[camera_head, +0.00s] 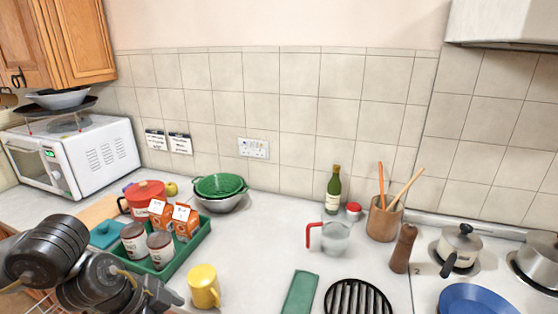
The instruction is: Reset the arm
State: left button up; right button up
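My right arm and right gripper are not in view.
The tray holds jars and orange cartons. A microwave (75,157) is at left. The counter between tray and jug is clear.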

pick_arm(q)
jog(key=d+t+h, duration=0.5)
jog(key=d+h, duration=0.1)
jog(key=d, duration=0.9)
jog(key=s+a+f+n+t+y, duration=0.2)
jog(key=s+a+f+n+y, duration=0.1)
jog(key=a+f+n+y, duration=0.65)
jog(key=s+a+f+n+g+y, duration=0.1)
jog(key=s+a+f+g, duration=0.2)
jog(key=s+a+f, duration=0.3)
jog(key=s+a+f+n+g+y, duration=0.1)
jog(key=s+a+f+n+g, duration=0.25)
jog(key=s, duration=0.55)
notch_tip(320, 180, down, 28)
jog(key=m, duration=0.2)
jog(key=s+a+f+g+b, duration=0.1)
jog(key=s+a+f+g, duration=0.1)
jog(key=s+f, duration=1.4)
jog(key=shift+s+a+f+b, duration=0.2)
jog(key=shift+s+a+b, duration=0.15)
jog(key=shift+a, duration=0.1)
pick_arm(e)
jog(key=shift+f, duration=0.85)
